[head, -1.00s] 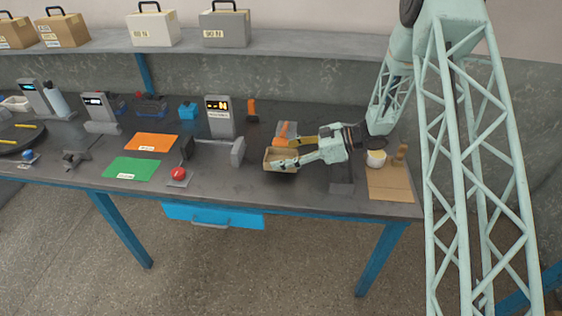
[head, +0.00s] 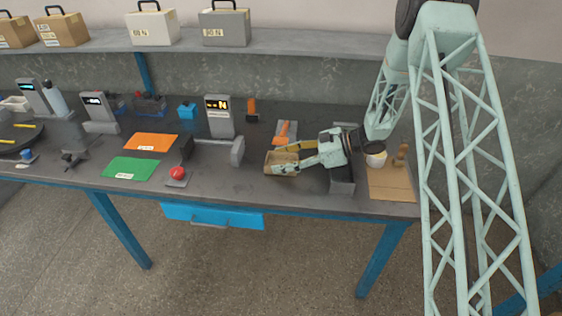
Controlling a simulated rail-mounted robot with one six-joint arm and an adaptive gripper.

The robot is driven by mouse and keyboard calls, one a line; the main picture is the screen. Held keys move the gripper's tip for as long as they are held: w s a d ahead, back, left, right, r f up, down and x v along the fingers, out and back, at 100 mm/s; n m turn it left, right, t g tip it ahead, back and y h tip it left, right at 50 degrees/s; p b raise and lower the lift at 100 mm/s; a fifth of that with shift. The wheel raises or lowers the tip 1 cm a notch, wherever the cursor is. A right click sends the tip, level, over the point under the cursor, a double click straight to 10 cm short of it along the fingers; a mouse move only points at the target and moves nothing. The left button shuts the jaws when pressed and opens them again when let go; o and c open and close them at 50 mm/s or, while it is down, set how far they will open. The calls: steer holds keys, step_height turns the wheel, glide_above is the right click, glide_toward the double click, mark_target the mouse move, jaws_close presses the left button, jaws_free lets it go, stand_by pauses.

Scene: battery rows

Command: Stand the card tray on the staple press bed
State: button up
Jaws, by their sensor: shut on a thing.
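The card tray, which I take to be the small open tan box (head: 269,168), is at the right half of the workbench in the head view. My gripper (head: 286,162) reaches in from the right and is shut on it; its fingers hide part of the tray. I cannot tell whether the tray touches the bench. Just behind the tray is a grey device with an orange lever (head: 284,130), possibly the staple press. Its bed is not clearly seen, and the tray appears in front of it, not on it.
A grey block (head: 342,187) lies under my wrist. To the right are a white cup (head: 375,160) and a brown board (head: 391,190). To the left are a grey roller-ended device (head: 237,151), a red button (head: 177,173), and green (head: 131,169) and orange (head: 150,142) sheets.

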mark_target(294, 156)
steer(key=shift+f, duration=0.15)
steer(key=o, duration=0.6)
steer(key=shift+d+r, duration=0.15)
steer(key=shift+r, duration=0.05)
steer(key=shift+p+v, duration=0.75)
steer(key=shift+v, duration=1.8)
steer(key=v, duration=0.2)
steer(key=shift+d+r, duration=0.1)
steer(key=shift+d, duration=0.2)
steer(key=shift+w, duration=0.1)
steer(key=shift+a, duration=0.1)
